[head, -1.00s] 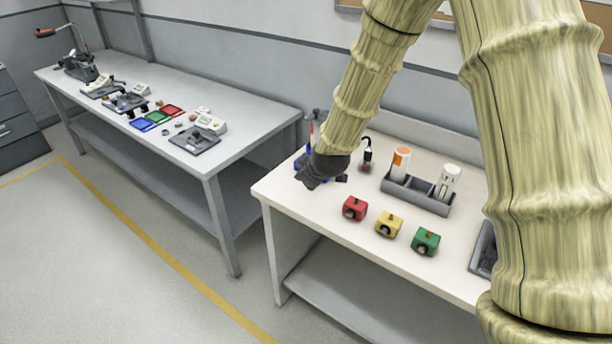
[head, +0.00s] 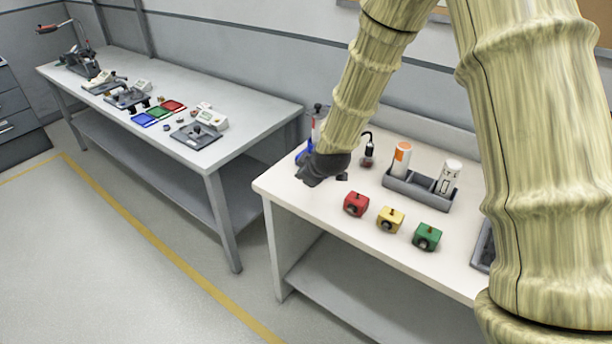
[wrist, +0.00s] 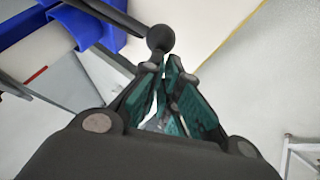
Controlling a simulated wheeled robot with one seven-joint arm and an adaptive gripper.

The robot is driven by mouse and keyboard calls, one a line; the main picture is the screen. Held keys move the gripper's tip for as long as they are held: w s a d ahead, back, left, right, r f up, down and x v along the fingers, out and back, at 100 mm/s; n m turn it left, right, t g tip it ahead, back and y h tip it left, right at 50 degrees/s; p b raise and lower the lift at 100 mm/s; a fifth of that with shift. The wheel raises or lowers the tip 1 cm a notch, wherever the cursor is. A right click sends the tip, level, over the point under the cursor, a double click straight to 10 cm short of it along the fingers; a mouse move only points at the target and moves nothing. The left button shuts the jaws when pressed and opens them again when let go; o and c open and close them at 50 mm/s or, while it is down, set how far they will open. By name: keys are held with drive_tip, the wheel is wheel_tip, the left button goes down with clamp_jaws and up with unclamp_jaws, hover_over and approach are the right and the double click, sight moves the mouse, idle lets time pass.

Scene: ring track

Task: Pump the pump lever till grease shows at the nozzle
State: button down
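The pump (head: 301,154) has blue parts and stands at the table's back left corner, partly hidden behind my gripper and arm in the head view. A thin upright part with a dark top (head: 318,109) rises there. In the wrist view its blue body (wrist: 30,22) is at the upper left, and a dark lever (wrist: 110,14) ends in a black ball knob (wrist: 160,38). My gripper (wrist: 169,66) has its teal-padded fingers drawn together, the tips just short of the knob; contact is unclear. It also shows in the head view (head: 312,178). No grease is discernible.
Red (head: 356,204), yellow (head: 390,219) and green (head: 427,237) blocks line the table front. A grey holder (head: 408,194) carries an orange-white bottle (head: 401,158) and a white one (head: 448,177). A small item with a curved black top (head: 367,150) stands behind. Another bench (head: 240,130) is left.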

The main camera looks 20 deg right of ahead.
drive_tip(key=w+a+r+v, duration=0.1)
drive_tip(key=a+v, duration=0.1)
drive_tip(key=v, duration=1)
drive_tip(key=shift+s+a+r, duration=0.25)
drive_tip(key=shift+a+r, duration=0.05)
drive_tip(key=shift+r, duration=0.05)
idle(1.4)
drive_tip(key=s+d+f+m+g, duration=0.1)
drive_tip(key=s+f, duration=0.4)
drive_tip(key=f, duration=0.3)
drive_tip(key=s+f+m+g, duration=0.2)
drive_tip(key=s+f, duration=0.2)
drive_tip(key=f, duration=0.5)
drive_tip(key=s+d+f+m+g, duration=0.1)
drive_tip(key=s+f, duration=0.4)
drive_tip(key=f, duration=0.3)
drive_tip(key=s+d+f+m+g, duration=0.1)
drive_tip(key=s+f+m+g, duration=0.1)
drive_tip(key=s+f, duration=0.6)
drive_tip(key=s+d+f+m+g+h, duration=0.1)
drive_tip(key=s+f, duration=0.7)
drive_tip(key=s, duration=0.8)
drive_tip(key=shift+s+f+m+g, duration=0.15)
drive_tip(key=shift+s+m+g, duration=0.35)
drive_tip(key=shift+m, duration=0.7)
